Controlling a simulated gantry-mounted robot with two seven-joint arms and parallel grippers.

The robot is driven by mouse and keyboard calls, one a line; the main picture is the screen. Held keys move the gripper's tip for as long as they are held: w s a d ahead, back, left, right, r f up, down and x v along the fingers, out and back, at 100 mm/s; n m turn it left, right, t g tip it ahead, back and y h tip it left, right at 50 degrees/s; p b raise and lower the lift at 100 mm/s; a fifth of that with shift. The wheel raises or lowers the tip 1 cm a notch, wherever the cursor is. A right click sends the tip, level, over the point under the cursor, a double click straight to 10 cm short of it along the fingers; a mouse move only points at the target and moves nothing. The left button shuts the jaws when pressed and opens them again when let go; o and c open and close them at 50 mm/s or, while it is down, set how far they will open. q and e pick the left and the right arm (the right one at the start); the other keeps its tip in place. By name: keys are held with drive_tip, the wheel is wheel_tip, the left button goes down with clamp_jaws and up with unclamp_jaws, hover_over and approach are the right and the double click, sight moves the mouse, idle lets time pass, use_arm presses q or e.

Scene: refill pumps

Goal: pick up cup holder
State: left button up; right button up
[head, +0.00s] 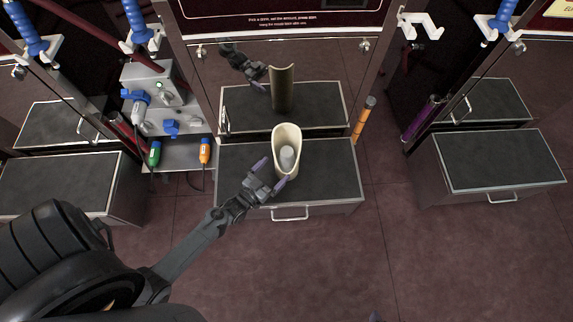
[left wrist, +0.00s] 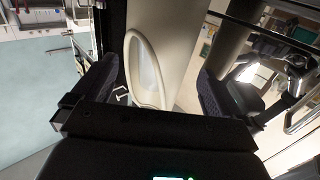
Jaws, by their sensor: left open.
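The cup holder (head: 280,137) is a cream, tall, open-topped scoop shape standing upright on the dark-topped cabinet. A grey round piece shows inside it. In the left wrist view the cup holder (left wrist: 171,35) shows between the two dark fingers, with a gap on the right side. My left gripper (head: 271,174) is open at the front left of the cup holder, its fingertips close to the lower part. Whether a finger touches it cannot be told. The left gripper (left wrist: 158,88) also shows open in the left wrist view.
The cabinet top (head: 335,185) is clear around the cup holder, and a mirror-like panel (head: 325,65) stands behind it. An orange cylinder (head: 363,122) stands right of the cabinet. Another cabinet (head: 500,160) stands right.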

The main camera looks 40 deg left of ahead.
sight(278, 167)
use_arm(q)
drive_tip(key=w+b, duration=0.2)
drive_tip(key=w, duration=0.2)
drive_tip(key=shift+w+d+f, duration=0.1)
drive_tip(key=shift+w+d, duration=0.05)
drive_tip(key=shift+w, duration=0.4)
drive_tip(key=shift+s, duration=0.15)
drive_tip(key=shift+c, duration=1)
drive_tip(key=c, duration=1.3)
drive_tip(key=shift+r, duration=0.25)
